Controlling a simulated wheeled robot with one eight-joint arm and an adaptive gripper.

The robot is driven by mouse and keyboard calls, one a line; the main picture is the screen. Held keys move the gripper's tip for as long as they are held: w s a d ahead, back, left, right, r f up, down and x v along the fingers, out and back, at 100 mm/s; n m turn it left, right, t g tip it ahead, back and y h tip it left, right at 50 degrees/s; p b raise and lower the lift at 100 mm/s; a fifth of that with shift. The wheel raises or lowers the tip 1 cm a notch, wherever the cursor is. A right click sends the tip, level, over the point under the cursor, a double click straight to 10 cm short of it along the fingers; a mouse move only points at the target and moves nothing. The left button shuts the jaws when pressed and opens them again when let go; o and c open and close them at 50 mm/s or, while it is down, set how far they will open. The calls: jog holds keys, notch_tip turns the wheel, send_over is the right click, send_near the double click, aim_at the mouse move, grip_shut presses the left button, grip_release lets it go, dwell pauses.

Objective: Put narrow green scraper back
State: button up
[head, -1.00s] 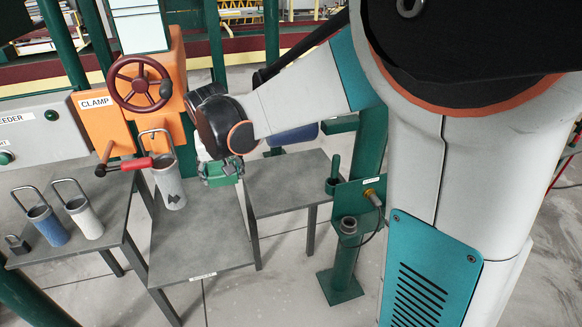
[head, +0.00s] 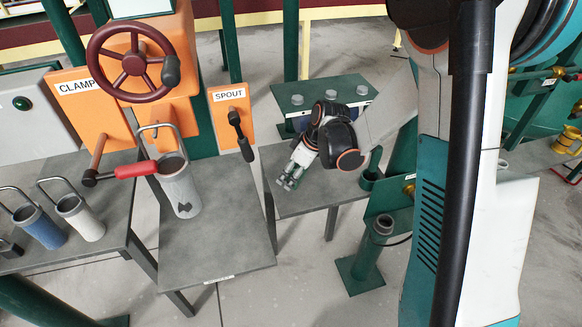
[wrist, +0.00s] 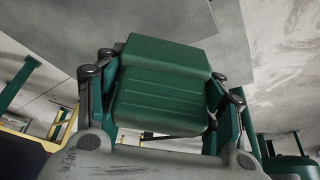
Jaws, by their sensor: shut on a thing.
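In the wrist view, a green, grooved block-like piece (wrist: 160,85), which I take to be the narrow green scraper, sits between my gripper's fingers (wrist: 163,95). The fingers are shut on it; its far end is hard to make out. In the head view, my gripper (head: 288,182) is over the right grey table (head: 318,203), pointing down and left. The scraper is barely distinguishable there. A green cup-like holder (head: 371,180) on the green post stands to the right of my gripper, partly behind my arm.
A grey canister (head: 180,188) stands on the middle table (head: 220,250). A red-handled lever (head: 135,169) crosses near its top. Blue (head: 42,230) and white (head: 82,220) canisters stand on the left table. The spout panel (head: 231,110) and a green shelf (head: 345,88) are behind.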

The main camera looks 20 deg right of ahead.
aim_at(289, 196)
dwell(0.4)
notch_tip(289, 196, down, 8)
jog(key=b, duration=0.7)
jog(key=shift+f+b, duration=0.2)
jog(key=shift+b, duration=0.1)
dwell(0.5)
jog(key=o, duration=1.2)
jog(key=o, duration=0.3)
jog(key=shift+o, duration=0.2)
jog(key=shift+s+r, duration=0.1)
jog(key=shift+r, duration=0.05)
jog(key=v, duration=1.1)
jog(key=shift+s+d+r, duration=0.1)
jog(key=shift+d+r, duration=0.05)
jog(key=shift+r, duration=0.15)
